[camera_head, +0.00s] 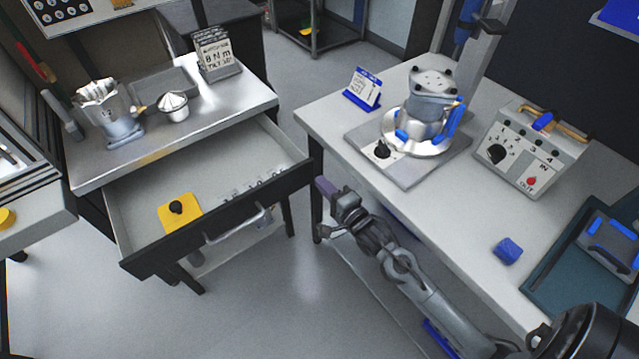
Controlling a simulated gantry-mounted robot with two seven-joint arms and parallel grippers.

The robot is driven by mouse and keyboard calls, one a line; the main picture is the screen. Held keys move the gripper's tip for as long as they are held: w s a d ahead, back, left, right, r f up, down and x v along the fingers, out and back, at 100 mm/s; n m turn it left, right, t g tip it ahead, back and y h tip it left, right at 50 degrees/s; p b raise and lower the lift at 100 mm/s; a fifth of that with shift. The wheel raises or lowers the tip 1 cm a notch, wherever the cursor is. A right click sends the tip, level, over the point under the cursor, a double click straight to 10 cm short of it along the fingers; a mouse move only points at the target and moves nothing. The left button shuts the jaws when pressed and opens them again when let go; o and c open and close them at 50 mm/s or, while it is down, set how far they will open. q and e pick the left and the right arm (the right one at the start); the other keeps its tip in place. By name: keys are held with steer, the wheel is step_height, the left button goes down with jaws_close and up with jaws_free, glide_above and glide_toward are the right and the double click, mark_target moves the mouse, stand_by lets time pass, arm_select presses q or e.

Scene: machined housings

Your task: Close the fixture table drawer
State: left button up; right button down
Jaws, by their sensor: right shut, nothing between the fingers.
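The fixture table (222,112) stands at the left with a steel top. Its drawer (128,213) is pulled well out, with a dark front panel (175,250) and a silver bar handle (238,226). A yellow plate with a black knob (187,214) and a row of small metal parts (255,187) lie inside the drawer. My right gripper (324,188) is shut and empty, close to the right end of the drawer front. Whether it touches the panel I cannot tell. My left gripper is not in view.
A white worktable (440,215) stands close on the right, with a clamped housing (432,95), a control box (530,150) and a blue cube (508,251). A metal cup (173,107) and a card stand (216,55) are on the fixture table. The floor (270,310) before the drawer is clear.

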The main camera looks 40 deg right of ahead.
steer(key=shift+w+d, duration=0.1)
steer(key=shift+w, duration=0.9)
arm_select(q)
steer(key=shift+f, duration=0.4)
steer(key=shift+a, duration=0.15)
arm_select(e)
steer(key=shift+w, duration=0.1)
